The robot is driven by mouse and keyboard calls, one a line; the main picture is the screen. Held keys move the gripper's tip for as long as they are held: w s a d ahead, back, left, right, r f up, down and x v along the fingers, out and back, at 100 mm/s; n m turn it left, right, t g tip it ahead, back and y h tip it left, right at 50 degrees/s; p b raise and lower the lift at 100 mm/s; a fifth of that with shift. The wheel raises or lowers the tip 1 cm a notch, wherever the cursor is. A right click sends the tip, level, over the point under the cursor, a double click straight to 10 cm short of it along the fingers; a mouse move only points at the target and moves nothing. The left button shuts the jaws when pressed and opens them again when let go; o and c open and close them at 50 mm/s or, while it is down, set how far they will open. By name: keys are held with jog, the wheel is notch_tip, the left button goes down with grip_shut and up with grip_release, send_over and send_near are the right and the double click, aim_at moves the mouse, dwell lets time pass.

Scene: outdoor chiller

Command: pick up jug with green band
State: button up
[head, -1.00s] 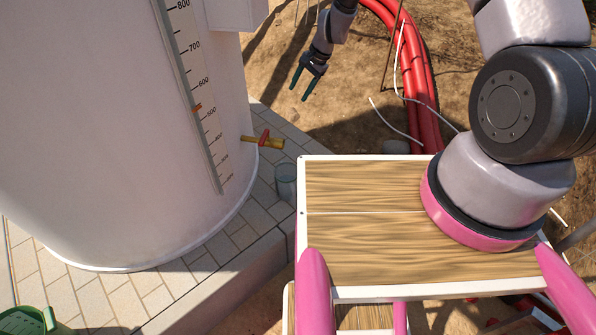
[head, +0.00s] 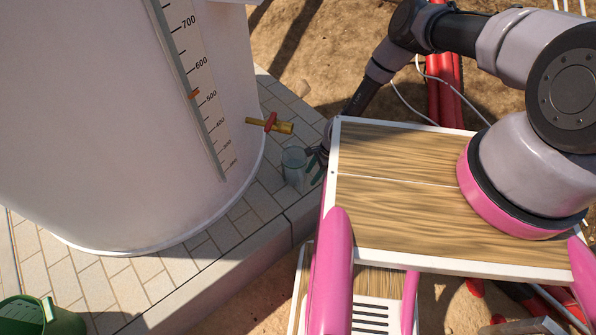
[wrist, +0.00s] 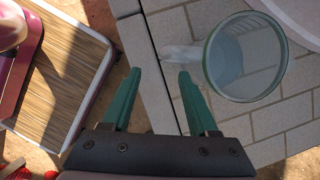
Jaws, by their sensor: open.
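The clear jug (head: 293,168) stands upright on the paved ledge, below and beside the brass tap. In the wrist view the jug (wrist: 246,60) is seen from above, with a thin greenish band around its rim. Its pale handle (wrist: 181,54) points left. My gripper (head: 316,166) is just right of the jug in the head view, partly hidden by my own body. In the wrist view my gripper (wrist: 160,73) is open and empty; its two green fingers point toward the handle side, and the right fingertip looks close to the handle. I cannot tell whether they touch.
A white tank (head: 90,120) with a level scale stands at left, its brass tap (head: 284,127) with a red lever above the jug. A green basket (head: 60,322) is at bottom left. The ledge edge (head: 290,215) drops to the ground.

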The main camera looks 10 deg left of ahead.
aim_at(303, 185)
jog(key=x, duration=0.8)
jog(key=shift+w+a+f, duration=0.15)
jog(key=shift+w+a, duration=0.1)
jog(key=shift+a, duration=0.05)
grip_shut()
dwell(1.1)
